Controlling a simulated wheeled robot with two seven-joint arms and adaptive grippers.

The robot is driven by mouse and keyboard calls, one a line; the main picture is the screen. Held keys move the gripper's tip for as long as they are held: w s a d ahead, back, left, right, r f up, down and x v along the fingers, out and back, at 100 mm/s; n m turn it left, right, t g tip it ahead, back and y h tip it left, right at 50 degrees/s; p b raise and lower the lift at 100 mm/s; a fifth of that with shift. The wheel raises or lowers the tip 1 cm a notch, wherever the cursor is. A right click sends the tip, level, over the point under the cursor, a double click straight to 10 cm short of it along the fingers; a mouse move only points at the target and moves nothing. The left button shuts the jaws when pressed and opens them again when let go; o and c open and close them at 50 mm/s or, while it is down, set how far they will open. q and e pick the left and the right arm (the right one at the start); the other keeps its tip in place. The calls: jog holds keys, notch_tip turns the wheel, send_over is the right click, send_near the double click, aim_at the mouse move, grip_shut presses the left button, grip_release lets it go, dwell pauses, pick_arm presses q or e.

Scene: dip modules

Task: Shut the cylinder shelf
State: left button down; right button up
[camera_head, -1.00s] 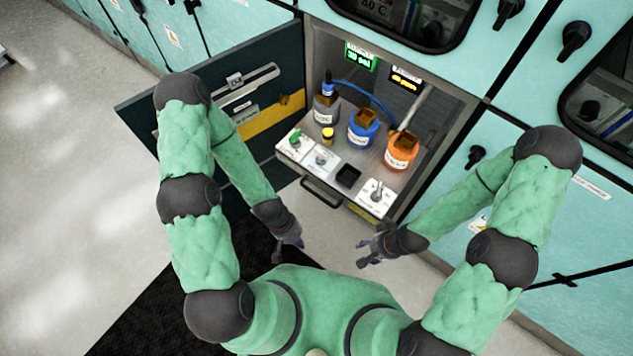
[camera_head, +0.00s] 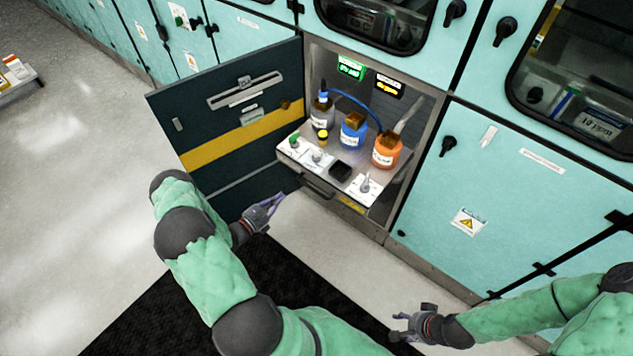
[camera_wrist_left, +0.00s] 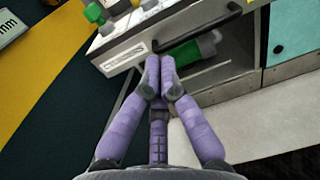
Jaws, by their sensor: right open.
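The shelf (camera_head: 300,158) is a grey tray standing out of an open cabinet (camera_head: 425,95), with bottles and small fittings on it. Its dark bar handle (camera_head: 318,188) is on the front face; the handle also shows in the left wrist view (camera_wrist_left: 205,32). My left gripper (camera_head: 272,203) is below and left of the handle, with nothing in it. In the left wrist view its purple fingertips (camera_wrist_left: 160,66) are together, close below the handle's left end; contact cannot be told. My right gripper (camera_head: 400,325) is open and empty, low over the floor at the right.
The cabinet's dark door (camera_head: 225,135) with a yellow band stands open on the left. A grey bottle (camera_head: 322,115), a blue bottle (camera_head: 353,132) and an orange bottle (camera_head: 386,150) stand on the shelf. A green cylinder (camera_wrist_left: 185,53) shows under the shelf.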

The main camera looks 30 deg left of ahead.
pick_arm(q)
jog(key=a, duration=0.1)
jog(key=b, duration=0.3)
send_near(305, 167)
jog(key=shift+y, duration=0.4)
jog(key=w, duration=0.3)
jog(key=w+d, duration=0.1)
jog(key=w, duration=0.3)
jog(key=shift+d, duration=0.2)
